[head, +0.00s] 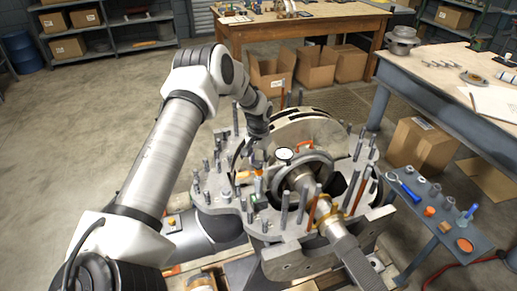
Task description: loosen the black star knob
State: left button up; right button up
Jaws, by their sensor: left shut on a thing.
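My left arm reaches in from the left over the split casing (218,194). My left gripper (257,162) points down beside the dial gauge (284,154), near the casing's middle. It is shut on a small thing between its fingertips. That thing is at the place of the black star knob, but the fingers mostly hide it and its star shape cannot be made out. The dial gauge has a white face and stands just right of the gripper. My right gripper is not in view.
Several upright studs (286,210) ring the casing flange close to the gripper. A thick shaft (345,245) runs to the front right. A small blue-grey tool shelf (440,222) holds a wrench and sockets at the right. A workbench (440,100) stands behind it.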

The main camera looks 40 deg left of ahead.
aim_at(259, 163)
pick_arm(q)
jog(key=shift+s+f+n, duration=0.1)
jog(key=shift+f+n, duration=0.05)
jog(key=shift+n, duration=0.25)
jog(key=o, duration=1.1)
jog(key=shift+o, duration=0.3)
jog(key=shift+w, duration=0.2)
notch_tip(259, 163, up, 12)
